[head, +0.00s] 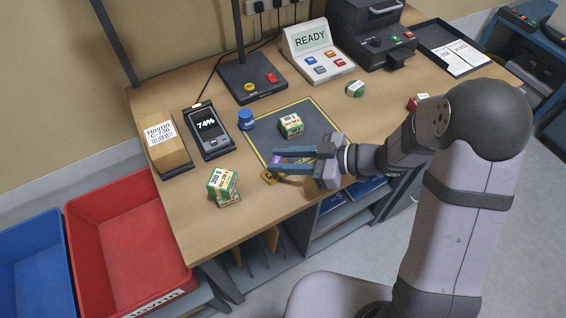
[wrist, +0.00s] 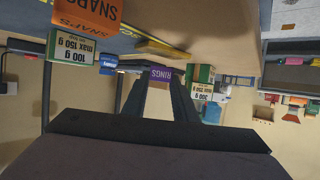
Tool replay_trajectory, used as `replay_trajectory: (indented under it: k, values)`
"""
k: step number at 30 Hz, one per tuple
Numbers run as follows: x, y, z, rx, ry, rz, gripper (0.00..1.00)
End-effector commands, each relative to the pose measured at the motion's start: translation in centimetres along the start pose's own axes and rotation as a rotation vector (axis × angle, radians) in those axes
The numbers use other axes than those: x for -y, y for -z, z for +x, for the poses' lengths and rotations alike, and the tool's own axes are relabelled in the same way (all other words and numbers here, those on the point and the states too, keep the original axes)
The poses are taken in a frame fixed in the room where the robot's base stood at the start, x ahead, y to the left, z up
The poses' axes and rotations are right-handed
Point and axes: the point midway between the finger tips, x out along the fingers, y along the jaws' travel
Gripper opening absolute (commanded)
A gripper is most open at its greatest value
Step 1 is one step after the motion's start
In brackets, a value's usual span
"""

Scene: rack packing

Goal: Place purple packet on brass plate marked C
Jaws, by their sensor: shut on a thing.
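My gripper (head: 274,160) is shut on the purple packet (wrist: 160,74), which reads "RINGS" in the wrist view. In the head view only a small purple patch of it (head: 277,159) shows between the fingers. The gripper is over the front part of the dark mat and seems to be above the bench. A small brass plate (head: 268,178) with a dark letter lies at the bench's front side, just below the fingers in the head view. My gripper partly hides it, and its letter is too small to read surely.
The dark mat (head: 322,123) has a yellow border and bears a green-and-cream box (head: 290,125). Similar stacked boxes (head: 223,187) stand at left front. A blue weight (head: 246,119) is beside the mat. An orange "SNAPS" packet (wrist: 88,14) shows in the wrist view. Red (head: 130,240) and blue bins are at left.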

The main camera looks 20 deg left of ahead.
Motion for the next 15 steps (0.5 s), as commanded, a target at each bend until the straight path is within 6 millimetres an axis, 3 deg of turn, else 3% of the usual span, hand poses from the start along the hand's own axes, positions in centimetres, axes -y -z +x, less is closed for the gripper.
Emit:
replay_trajectory:
  k: [5,15]
  values:
    - [0.0,-1.5,0.6,0.0,0.0,0.0,0.04]
    - [0.0,-1.6,0.7,0.0,-0.001,-0.001,0.04]
